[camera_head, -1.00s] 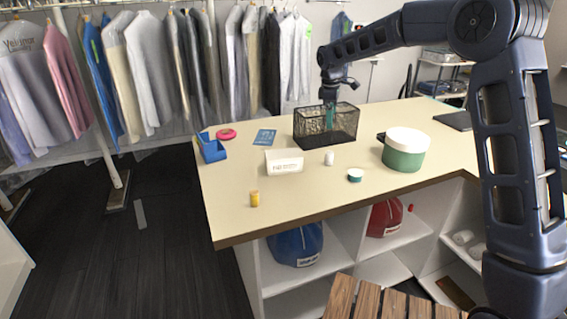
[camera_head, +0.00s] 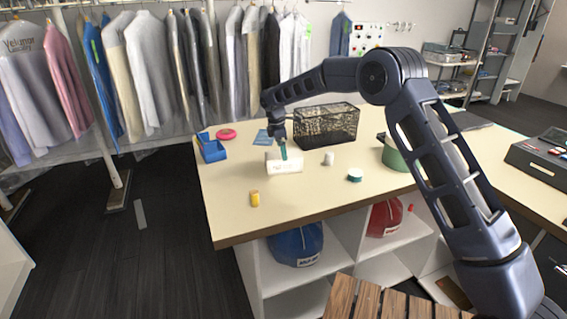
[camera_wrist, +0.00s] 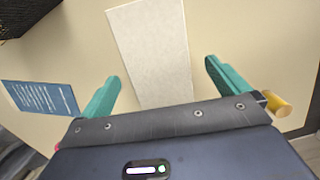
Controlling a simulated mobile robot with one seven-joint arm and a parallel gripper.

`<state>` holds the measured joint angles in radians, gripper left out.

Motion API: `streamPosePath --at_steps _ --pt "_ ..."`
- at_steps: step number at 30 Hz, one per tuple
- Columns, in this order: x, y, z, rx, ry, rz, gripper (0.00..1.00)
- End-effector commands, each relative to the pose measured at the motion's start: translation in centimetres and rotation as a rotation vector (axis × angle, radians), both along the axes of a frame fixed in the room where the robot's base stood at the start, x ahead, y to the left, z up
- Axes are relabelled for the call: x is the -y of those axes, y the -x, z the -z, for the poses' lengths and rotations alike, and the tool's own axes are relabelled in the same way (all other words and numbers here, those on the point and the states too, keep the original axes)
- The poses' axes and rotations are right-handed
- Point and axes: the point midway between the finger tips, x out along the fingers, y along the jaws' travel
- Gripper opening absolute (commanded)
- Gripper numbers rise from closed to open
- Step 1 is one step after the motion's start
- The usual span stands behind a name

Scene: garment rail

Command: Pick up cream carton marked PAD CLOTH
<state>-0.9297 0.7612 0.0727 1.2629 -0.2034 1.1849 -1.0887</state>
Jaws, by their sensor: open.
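The cream carton (camera_head: 284,166) stands on the counter near its middle; the marking on its front is too small to read. My gripper (camera_head: 283,151) is over the carton, pointing down, with its teal fingers in front of or at its upper part. In the wrist view the carton's pale top (camera_wrist: 150,45) shows in the gap between the two spread teal fingers (camera_wrist: 161,76). The gripper is open, with visible room on both sides of the carton. I cannot tell how far the fingertips are above or beside it.
A black mesh basket (camera_head: 328,127) stands behind right of the carton. A white cup (camera_head: 329,158), a teal-and-white round item (camera_head: 355,175) and a green tub (camera_head: 393,156) are to the right. A yellow bottle (camera_head: 255,199) is in front left, a blue holder (camera_head: 212,151) at left.

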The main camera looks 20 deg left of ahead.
Motion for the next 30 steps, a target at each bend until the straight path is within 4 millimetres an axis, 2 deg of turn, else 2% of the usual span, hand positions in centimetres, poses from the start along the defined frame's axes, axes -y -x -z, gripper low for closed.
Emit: streamPosePath --at_steps 3,11,19,27,28,30 --pt "0.2 -0.1 1.6 0.000 0.001 0.000 1.00" --pt "0.4 -0.4 3.2 -0.001 0.003 0.000 1.00" --pt "0.7 -0.8 6.7 -0.001 0.002 -0.001 1.00" --pt "0.8 -0.9 7.2 0.000 0.000 0.000 1.00" --pt "0.8 -0.9 7.2 0.000 0.000 0.000 0.98" --pt "0.8 -0.9 7.2 0.000 0.000 0.000 0.84"
